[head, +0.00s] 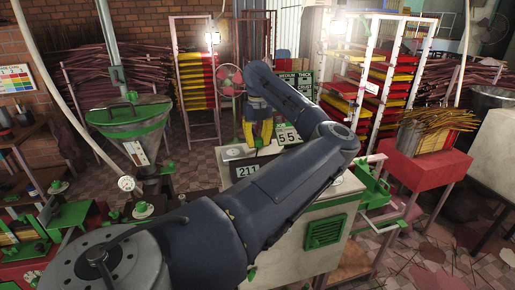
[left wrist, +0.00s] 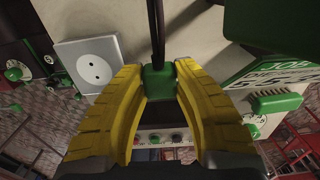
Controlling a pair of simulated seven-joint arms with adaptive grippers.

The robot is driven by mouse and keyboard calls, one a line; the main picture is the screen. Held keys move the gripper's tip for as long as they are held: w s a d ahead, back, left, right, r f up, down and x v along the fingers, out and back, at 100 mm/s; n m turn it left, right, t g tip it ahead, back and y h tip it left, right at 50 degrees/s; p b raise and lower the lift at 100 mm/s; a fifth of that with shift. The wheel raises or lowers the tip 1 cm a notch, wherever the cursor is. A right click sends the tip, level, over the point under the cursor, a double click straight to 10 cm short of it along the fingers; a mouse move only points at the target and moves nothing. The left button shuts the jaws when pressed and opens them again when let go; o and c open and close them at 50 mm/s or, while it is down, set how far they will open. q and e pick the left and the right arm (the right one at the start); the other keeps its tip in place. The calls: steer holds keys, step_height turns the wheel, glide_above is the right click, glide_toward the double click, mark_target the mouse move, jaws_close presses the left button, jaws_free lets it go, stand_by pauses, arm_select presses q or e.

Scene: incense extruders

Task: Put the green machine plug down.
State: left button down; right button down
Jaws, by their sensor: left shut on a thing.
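The green machine plug (left wrist: 158,82) sits between the yellow fingertips of my left gripper (left wrist: 160,72), which is shut on it. A black cable runs from the plug to the top edge of the left wrist view. A white two-hole socket (left wrist: 88,66) on the pale machine (left wrist: 140,20) is left of the plug and apart from it. I cannot tell whether the plug touches a surface. My right gripper is not in view.
A number display reading 211 (head: 248,171) and a 55 sign (head: 289,134) are close to the gripper. My arm hides much of the machine.

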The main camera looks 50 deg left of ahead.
mark_target(257, 155)
arm_select(q)
steer(key=shift+f, duration=1.35)
steer(key=shift+f, duration=0.6)
steer(key=c, duration=1.1)
jaws_free()
steer(key=shift+c, duration=0.2)
step_height(257, 155, up, 13)
steer(key=shift+f, duration=0.15)
steer(key=shift+r, duration=0.25)
